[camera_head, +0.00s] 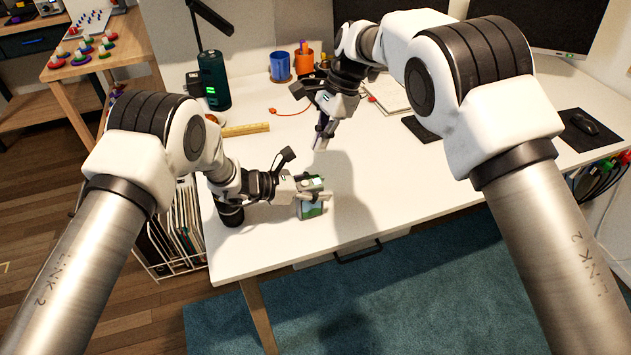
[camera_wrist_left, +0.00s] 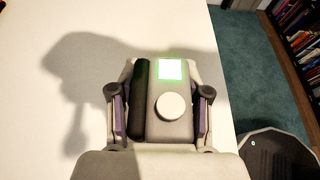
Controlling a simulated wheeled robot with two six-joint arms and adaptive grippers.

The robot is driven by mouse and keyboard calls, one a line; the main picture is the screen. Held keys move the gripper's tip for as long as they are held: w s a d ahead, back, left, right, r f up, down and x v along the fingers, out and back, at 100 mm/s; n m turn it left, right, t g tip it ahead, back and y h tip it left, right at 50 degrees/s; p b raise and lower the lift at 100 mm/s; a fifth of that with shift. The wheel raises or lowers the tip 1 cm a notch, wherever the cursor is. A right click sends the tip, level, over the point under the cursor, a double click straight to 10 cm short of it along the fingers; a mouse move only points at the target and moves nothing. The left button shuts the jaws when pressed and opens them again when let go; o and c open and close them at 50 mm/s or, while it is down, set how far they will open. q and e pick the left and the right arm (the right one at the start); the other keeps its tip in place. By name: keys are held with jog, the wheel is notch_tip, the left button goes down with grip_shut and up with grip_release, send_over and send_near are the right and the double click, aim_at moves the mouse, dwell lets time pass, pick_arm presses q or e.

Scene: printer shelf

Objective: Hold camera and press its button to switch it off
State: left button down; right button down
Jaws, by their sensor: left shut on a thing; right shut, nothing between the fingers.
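The camera (camera_head: 312,210) is a small grey-green body held just above the front part of the white table, left of the middle. My left gripper (camera_head: 316,197) is shut on it from the left. In the left wrist view the camera (camera_wrist_left: 178,131) sits between both fingers, with a dark strip on its left side, a lit white square with a green border (camera_wrist_left: 170,69), and a round pale knob (camera_wrist_left: 173,106). I cannot tell which part is the button. My right gripper (camera_head: 322,136) is shut and empty, pointing down above the table, behind and apart from the camera.
The white table (camera_head: 400,190) is clear around the camera. A mouse (camera_head: 585,122) lies at right.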

pick_arm(q)
jog(key=shift+d, duration=0.1)
pick_arm(e)
jog(key=d+r+n+y, duration=0.1)
jog(key=n, duration=1)
jog(key=d+r+n+y, duration=0.1)
jog(key=d+n+y, duration=0.1)
jog(key=n, duration=0.9)
jog(key=d+r+n+g+y, duration=0.1)
jog(key=n+y, duration=0.1)
jog(key=n, duration=1)
jog(key=shift+w+d, duration=0.3)
jog(key=shift+w, duration=0.1)
